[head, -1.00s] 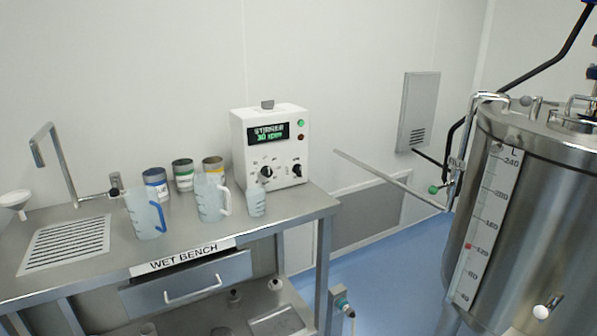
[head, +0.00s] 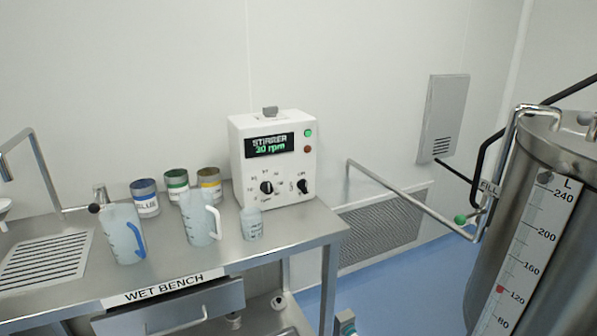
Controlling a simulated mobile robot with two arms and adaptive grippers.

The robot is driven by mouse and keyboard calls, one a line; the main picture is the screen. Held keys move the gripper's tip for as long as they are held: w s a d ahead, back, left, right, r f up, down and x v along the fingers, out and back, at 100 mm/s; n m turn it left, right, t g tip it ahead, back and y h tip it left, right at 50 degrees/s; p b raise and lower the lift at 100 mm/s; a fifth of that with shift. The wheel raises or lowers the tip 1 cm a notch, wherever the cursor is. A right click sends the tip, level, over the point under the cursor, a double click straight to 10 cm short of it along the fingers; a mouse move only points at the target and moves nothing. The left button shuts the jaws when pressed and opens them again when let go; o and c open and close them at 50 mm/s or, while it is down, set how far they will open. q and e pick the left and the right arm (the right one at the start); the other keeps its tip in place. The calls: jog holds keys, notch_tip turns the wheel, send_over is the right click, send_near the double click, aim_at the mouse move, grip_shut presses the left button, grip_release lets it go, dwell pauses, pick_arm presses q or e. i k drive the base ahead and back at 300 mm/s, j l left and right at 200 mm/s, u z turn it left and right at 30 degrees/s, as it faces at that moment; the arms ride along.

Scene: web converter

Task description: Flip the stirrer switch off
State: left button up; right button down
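The stirrer control box (head: 273,158) is a white unit standing at the back right of the wet bench. Its display (head: 269,145) reads "STIRRER 30 rpm". The green lamp (head: 308,133) at its upper right looks lit, and a dark red lamp sits below it. A black dial knob (head: 267,187) is at the lower middle of the front. The black stirrer switch (head: 302,186) is to the right of the knob, with small labels too fine to read surely. Neither of my grippers is in view.
The wet bench (head: 318,232) holds a blue-handled jug (head: 122,235), a white-handled jug (head: 200,220), a small beaker (head: 251,224) and several cans in front of or left of the box. A steel tank (head: 535,200) stands at right. Blue floor lies between.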

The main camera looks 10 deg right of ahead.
aim_at(301, 185)
jog(key=i+l+u, duration=0.15)
jog(key=i+l, duration=0.15)
jog(key=i+l+u, duration=0.35)
jog(key=i+l, duration=0.2)
jog(key=l, duration=0.25)
